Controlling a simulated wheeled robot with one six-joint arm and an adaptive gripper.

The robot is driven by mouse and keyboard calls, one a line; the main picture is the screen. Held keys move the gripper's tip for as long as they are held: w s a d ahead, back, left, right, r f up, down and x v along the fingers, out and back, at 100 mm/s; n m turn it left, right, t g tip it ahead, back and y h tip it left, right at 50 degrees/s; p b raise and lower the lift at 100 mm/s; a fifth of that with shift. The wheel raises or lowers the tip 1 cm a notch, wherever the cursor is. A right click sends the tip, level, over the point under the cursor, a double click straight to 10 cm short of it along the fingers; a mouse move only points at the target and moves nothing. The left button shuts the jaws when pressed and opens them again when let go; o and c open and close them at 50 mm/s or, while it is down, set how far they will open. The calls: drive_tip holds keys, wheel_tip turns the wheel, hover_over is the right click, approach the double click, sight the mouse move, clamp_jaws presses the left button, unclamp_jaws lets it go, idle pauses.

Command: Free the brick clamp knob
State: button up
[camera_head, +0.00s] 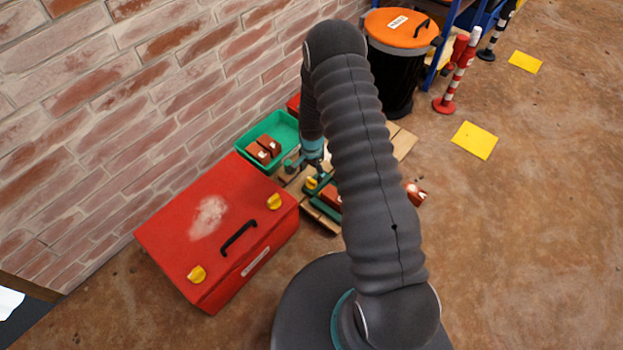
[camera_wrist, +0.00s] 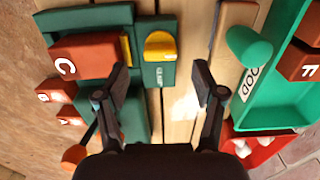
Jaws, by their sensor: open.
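The yellow clamp knob (camera_wrist: 159,45) sits on a dark green block labelled CLAMP in the wrist view. It also shows as a small yellow spot in the head view (camera_head: 311,183). Beside it, a red-brown brick (camera_wrist: 88,55) marked C sits in the green clamp frame (camera_wrist: 85,17). My gripper (camera_wrist: 158,82) is open, with nothing between its fingers. The knob appears beyond the fingertips, within the gap but nearer the left finger. In the head view my gripper (camera_head: 304,163) is close above the clamp, partly hidden by my arm.
A green tray (camera_wrist: 268,116) labelled GOOD holds bricks. A red tray (camera_wrist: 262,150) with whitish pieces stands nearby. An orange ball-ended lever (camera_wrist: 74,157) is at lower left. Loose bricks (camera_head: 414,193) lie right of the pallet. A red toolbox (camera_head: 217,232) stands left, before the brick wall.

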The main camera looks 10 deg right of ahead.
sight(312, 180)
drive_tip(key=shift+f, duration=2.15)
drive_tip(key=c, duration=1.1)
